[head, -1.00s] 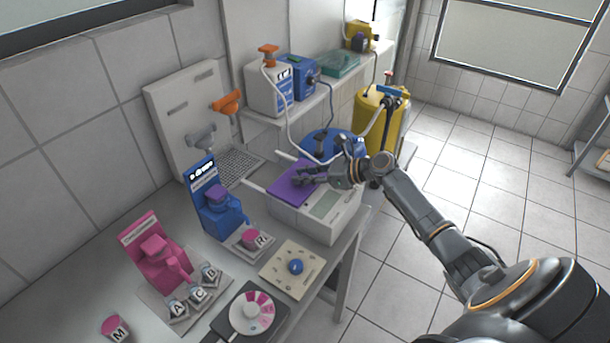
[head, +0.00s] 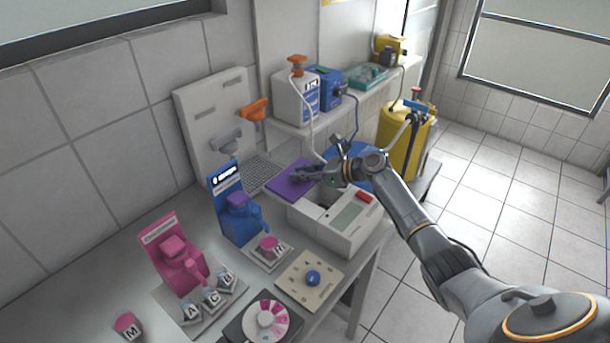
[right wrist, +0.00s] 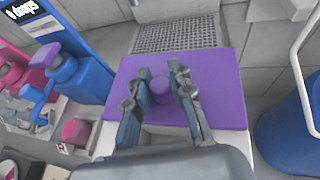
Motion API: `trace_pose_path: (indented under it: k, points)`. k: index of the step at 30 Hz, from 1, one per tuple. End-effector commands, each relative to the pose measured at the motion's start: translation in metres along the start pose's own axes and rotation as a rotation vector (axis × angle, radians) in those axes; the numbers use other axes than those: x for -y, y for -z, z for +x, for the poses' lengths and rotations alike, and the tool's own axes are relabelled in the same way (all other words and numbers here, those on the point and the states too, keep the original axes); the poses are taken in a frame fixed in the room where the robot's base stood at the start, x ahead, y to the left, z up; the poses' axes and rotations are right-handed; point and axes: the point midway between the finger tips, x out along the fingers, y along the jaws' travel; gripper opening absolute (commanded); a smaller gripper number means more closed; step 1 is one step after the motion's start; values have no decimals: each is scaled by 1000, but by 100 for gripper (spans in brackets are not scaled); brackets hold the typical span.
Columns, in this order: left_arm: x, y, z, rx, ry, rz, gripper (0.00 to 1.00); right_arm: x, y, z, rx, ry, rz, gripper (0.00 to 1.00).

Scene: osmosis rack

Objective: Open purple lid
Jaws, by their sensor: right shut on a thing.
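The purple lid (head: 283,186) is a flat plate with a round knob (right wrist: 162,84), seen in the right wrist view. It sits toward the back left of the white box (head: 318,238), and a dark opening (head: 322,194) shows in the box top beside it. My right gripper (head: 306,175) reaches over the lid in the head view. In the right wrist view, my right gripper's fingers (right wrist: 160,78) are shut on the knob from both sides. I cannot tell whether the lid touches the box. My left gripper is out of view.
A blue dispenser (head: 236,212) and pink dispenser (head: 178,258) stand to the left. A metal grid (head: 262,171) lies behind the lid. A blue drum (right wrist: 290,135) and yellow tank (head: 402,140) stand to the right, with a hose (head: 309,125) nearby.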

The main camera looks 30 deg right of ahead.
Motion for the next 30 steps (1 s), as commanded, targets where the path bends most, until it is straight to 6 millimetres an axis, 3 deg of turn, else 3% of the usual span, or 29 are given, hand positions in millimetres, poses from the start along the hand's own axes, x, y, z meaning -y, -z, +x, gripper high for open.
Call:
trace_pose_path:
  k: [1, 4, 5, 17, 30]
  points:
    - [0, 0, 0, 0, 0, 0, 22, 0, 0, 0, -1, 0, 0, 24]
    - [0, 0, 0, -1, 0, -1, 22, 0, 0, 0, -1, 0, 0, 44]
    - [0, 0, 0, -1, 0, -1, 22, 0, 0, 0, -1, 0, 0, 46]
    - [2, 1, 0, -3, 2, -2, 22, 1, 1, -9, -1, 2, -1, 46]
    - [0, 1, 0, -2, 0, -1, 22, 0, 1, -94, -4, 0, -3, 46]
